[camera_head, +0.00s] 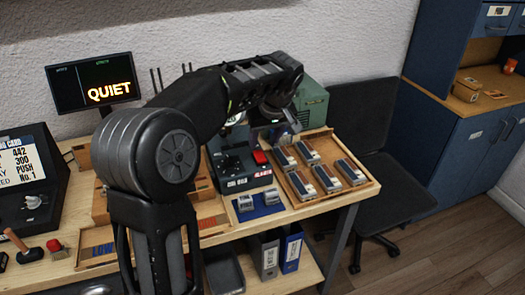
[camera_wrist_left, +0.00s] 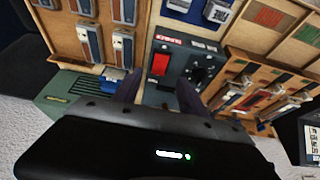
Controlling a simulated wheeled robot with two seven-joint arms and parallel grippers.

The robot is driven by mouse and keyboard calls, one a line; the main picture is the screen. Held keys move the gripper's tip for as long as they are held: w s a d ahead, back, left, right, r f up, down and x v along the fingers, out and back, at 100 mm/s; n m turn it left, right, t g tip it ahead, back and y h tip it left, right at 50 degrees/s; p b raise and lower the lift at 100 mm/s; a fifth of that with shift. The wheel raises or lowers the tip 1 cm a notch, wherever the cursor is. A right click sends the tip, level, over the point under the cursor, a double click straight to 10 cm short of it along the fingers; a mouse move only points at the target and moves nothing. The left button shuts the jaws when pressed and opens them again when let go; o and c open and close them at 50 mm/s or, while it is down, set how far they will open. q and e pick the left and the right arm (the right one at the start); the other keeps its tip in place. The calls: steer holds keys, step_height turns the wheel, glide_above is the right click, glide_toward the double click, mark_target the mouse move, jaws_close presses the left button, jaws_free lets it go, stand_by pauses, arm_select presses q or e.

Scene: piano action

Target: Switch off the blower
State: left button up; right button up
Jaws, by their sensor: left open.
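A dark control box (camera_head: 232,170) with a red rocker switch (camera_head: 260,157) stands on the bench. In the left wrist view, the box (camera_wrist_left: 178,88) and its red switch (camera_wrist_left: 160,64) lie ahead of the fingers. A green machine (camera_head: 313,103), possibly the blower, stands behind it; its vented side also shows in the wrist view (camera_wrist_left: 75,92). My left gripper (camera_wrist_left: 157,93) is open, its dark fingers apart with nothing seen between them. In the head view it hangs above the back of the box, partly hidden by my arm. I cannot tell the switch's position.
A wooden tray (camera_head: 368,189) with several blocks lies right of the box. A blue mat (camera_head: 268,211) with small parts lies in front. A monitor (camera_head: 93,82) reads QUIET. Thin upright rods stand behind my arm. A dark chair (camera_head: 375,140) stands right of the bench.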

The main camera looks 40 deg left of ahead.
mark_target(260, 156)
arm_select(q)
steer(key=x, duration=0.7)
steer(key=shift+f+p, duration=0.3)
steer(key=shift+p, duration=0.05)
steer(key=shift+c, duration=0.2)
jaws_close()
